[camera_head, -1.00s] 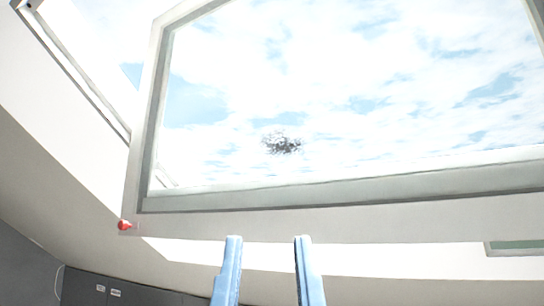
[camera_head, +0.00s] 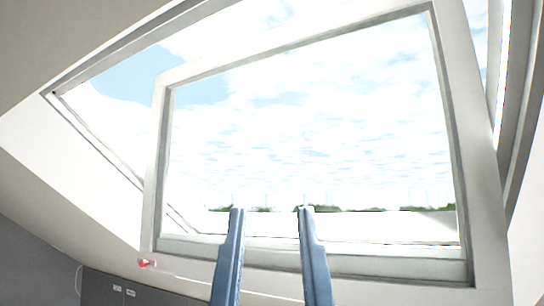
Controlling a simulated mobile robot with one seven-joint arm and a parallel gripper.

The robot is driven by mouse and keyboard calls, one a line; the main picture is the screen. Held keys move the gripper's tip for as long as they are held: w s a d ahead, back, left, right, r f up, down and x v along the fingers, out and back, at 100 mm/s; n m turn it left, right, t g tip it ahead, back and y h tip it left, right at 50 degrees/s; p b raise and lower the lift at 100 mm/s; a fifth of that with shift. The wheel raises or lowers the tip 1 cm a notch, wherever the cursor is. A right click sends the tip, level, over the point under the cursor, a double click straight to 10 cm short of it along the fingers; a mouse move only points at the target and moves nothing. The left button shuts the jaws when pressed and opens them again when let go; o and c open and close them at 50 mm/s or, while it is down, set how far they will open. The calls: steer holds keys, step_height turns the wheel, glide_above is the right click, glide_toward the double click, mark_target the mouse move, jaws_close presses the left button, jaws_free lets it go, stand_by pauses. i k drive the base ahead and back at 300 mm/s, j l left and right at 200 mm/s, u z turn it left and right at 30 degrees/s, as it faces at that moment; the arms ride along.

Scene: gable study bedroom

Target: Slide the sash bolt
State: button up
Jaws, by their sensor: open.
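The white-framed window sash (camera_head: 490,220) is swung out of its opening and fills most of the view. A small red knob (camera_head: 147,263), seemingly the end of the sash bolt, sits at the sash's lower left corner. A faint pale strip runs right from it; how far the bolt is slid cannot be told. My gripper (camera_head: 271,209) has its two blue fingers apart with nothing between them. They point up in front of the lower glass, to the right of the red knob and apart from it.
The fixed window frame (camera_head: 95,140) slopes behind the sash on the left, with a gap between them. Dark grey cabinets (camera_head: 100,286) with small pale labels are at the lower left. The sloped ceiling (camera_head: 40,50) is at the upper left.

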mark_target(143, 262)
steer(key=i+j+u, duration=0.1)
steer(key=i, duration=0.55)
steer(key=i+j, duration=0.3)
steer(key=i, duration=0.3)
steer(key=i+j+u, duration=0.15)
steer(key=i, duration=0.5)
